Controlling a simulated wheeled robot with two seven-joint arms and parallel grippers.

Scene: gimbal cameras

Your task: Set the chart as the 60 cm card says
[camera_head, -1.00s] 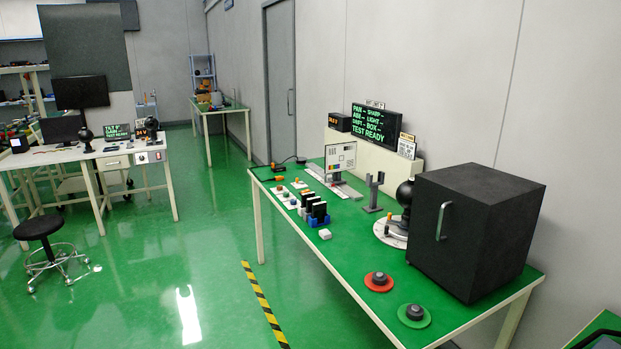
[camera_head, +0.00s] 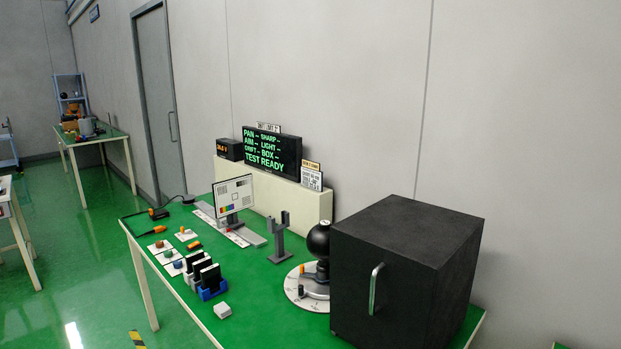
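The chart (camera_head: 222,188) is a white panel with a dark grid and coloured patches. It stands upright on a post above a pale rail (camera_head: 254,239) that lies on the green bench. Several dark upright cards (camera_head: 211,276) stand in a blue and white holder near the bench's front edge. Small signs (camera_head: 312,180) stand by the display, with print too small to read. I cannot tell which card is the 60 cm one. Neither of my grippers is in view.
A display (camera_head: 270,150) reads TEST READY. A grey forked stand (camera_head: 279,240), a black ball-shaped camera (camera_head: 318,240) on a round white dial (camera_head: 294,291) and a large black box (camera_head: 400,270) occupy the bench's right part.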

